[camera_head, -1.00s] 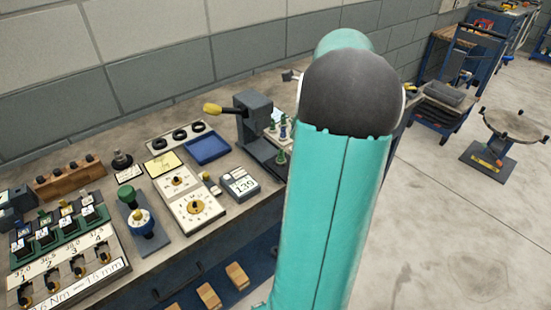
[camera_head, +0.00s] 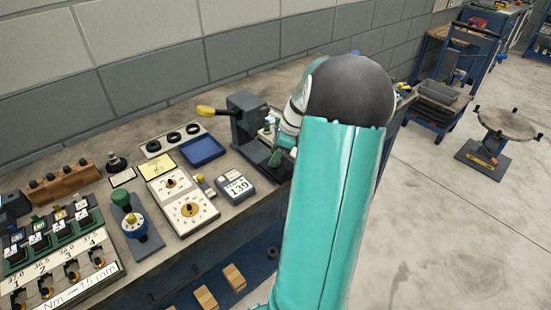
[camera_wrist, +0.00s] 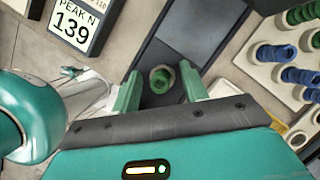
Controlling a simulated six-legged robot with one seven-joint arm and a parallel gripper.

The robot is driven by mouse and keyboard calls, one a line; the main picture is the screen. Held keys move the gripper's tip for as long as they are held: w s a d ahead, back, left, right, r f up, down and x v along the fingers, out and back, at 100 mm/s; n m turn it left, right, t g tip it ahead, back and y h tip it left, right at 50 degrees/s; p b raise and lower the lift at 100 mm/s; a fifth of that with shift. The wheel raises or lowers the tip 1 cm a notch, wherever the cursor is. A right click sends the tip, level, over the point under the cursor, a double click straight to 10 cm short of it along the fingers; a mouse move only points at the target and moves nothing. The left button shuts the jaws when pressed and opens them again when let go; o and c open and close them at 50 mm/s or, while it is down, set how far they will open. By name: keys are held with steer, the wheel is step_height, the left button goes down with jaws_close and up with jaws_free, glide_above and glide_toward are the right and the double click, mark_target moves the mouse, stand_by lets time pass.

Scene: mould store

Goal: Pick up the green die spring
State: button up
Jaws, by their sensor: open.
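A green die spring (camera_wrist: 162,78) shows nearly end-on in the wrist view, standing on the dark base (camera_wrist: 185,32) of the lever press. My gripper (camera_wrist: 160,72) is open, with one green finger on each side of the spring and a visible gap to each. I cannot tell how high the fingertips are above the base. In the head view, a green finger of my gripper (camera_head: 275,157) shows beside the press (camera_head: 247,118), and my arm hides the spring there.
A pale rack with several green and blue springs (camera_wrist: 284,52) stands to the right in the wrist view. The peak readout reading 139 (camera_head: 236,186) sits close to the press.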

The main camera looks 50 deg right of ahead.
jaws_close()
steer(key=shift+r, duration=0.1)
steer(key=shift+r, duration=0.6)
steer(key=s+a+r, duration=0.3)
steer(key=s+r, duration=1)
steer(key=r, duration=0.1)
steer(key=shift+s+r, duration=0.3)
steer(key=shift+s, duration=0.05)
